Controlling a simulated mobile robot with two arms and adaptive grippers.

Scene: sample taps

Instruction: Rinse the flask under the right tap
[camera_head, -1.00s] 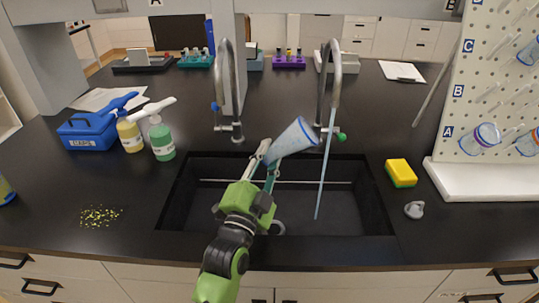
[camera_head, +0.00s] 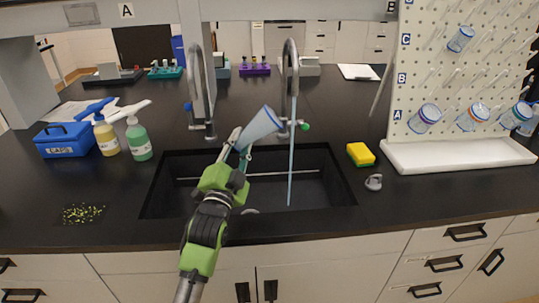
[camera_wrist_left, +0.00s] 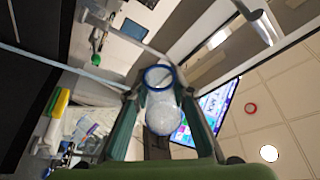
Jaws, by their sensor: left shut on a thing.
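The flask (camera_head: 262,124) is clear bluish, tilted with its wide end up and to the right. My left gripper (camera_head: 240,147) is shut on its narrower lower end, above the sink (camera_head: 168,182). In the left wrist view the flask (camera_wrist_left: 163,112) sits between the fingers, with a blue ring at its far end. The right tap (camera_head: 291,62) has a green knob, and a thin water stream (camera_head: 292,160) falls from it into the sink. In the head view the stream is just right of the flask, apart from it. My right gripper is not in view.
The left tap (camera_head: 197,85), with a blue knob, stands behind the arm. A yellow-green sponge (camera_head: 361,154) and a grey stopper (camera_head: 374,182) lie right of the sink. A pegboard rack (camera_head: 440,75) with several flasks stands at right. Bottles (camera_head: 139,140) and a blue box (camera_head: 65,141) are at left.

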